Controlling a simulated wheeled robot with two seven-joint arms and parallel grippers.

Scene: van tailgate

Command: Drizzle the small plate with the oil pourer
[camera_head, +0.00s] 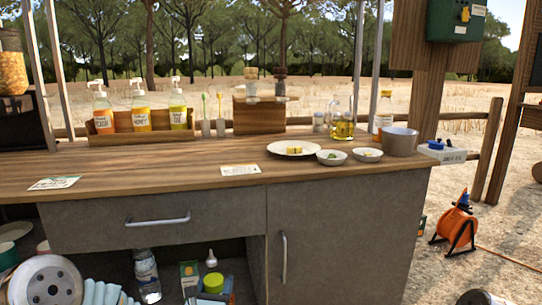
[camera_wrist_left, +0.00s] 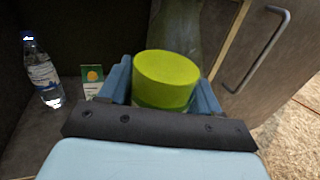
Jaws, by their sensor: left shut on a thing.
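A glass vessel of yellow oil (camera_head: 342,128), which looks like the oil pourer, stands upright on the counter. My left gripper (camera_head: 213,294) is low in the open compartment under the drawer, far below the plate and oil. It is shut on a green-topped container (camera_head: 213,282); in the left wrist view its yellow-green top (camera_wrist_left: 166,70) sits between the blue fingers. The container's lower part is hidden. My right gripper is not in view.
Two small bowls (camera_head: 331,161) (camera_head: 368,158) and a grey bowl (camera_head: 399,145) stand near the plate. A cabinet door handle (camera_head: 284,257) is to the right. The counter's left front is mostly clear.

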